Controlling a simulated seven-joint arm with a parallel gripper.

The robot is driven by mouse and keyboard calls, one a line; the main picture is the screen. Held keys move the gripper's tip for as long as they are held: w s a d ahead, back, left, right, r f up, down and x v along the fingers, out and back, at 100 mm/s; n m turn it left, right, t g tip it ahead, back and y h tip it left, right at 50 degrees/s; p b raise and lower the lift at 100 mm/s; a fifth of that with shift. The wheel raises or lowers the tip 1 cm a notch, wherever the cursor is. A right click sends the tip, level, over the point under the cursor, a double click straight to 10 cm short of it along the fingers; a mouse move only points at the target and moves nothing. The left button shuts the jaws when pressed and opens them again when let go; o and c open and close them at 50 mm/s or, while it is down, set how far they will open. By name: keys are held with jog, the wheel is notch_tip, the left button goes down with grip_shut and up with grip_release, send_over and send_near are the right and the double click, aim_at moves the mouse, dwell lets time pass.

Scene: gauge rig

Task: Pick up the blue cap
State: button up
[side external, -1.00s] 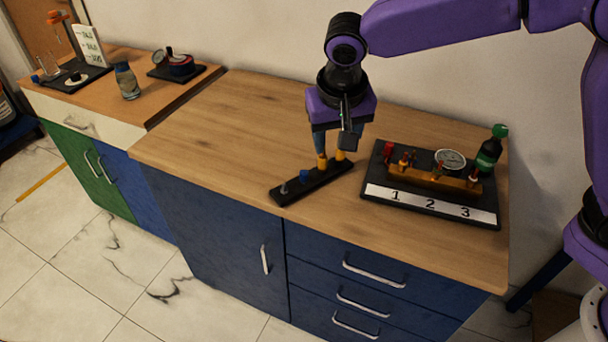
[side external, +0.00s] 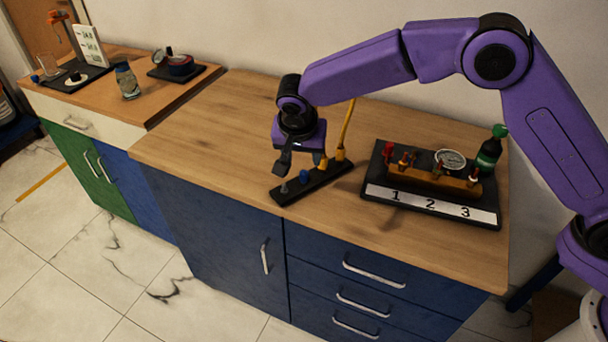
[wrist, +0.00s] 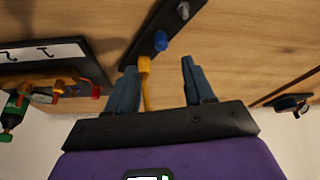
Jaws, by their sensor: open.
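The blue cap (side external: 304,176) sits on a narrow black strip (side external: 322,180) on the wooden counter, between a grey peg (side external: 284,188) and two yellow fittings. It also shows in the wrist view as the blue cap (wrist: 160,41), just beyond the fingertips and roughly between their lines. My gripper (side external: 300,163) is close above the strip near the cap. In the wrist view my gripper (wrist: 159,65) has its blue-grey fingers spread apart, with nothing held. A yellow hose (wrist: 145,75) appears between the fingers, nearer the left one. Exact height above the cap is unclear.
The yellow hose (side external: 347,125) rises from the strip's far end, close to my gripper. A black board (side external: 375,165) with a gauge (side external: 450,159) and numbered label stands to the right, beside a dark green-capped bottle (side external: 489,150). The counter left of the strip is clear.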

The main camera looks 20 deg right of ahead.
aim_at(304, 172)
jog(key=shift+x, duration=4.05)
jog(key=shift+a, duration=0.1)
grip_shut()
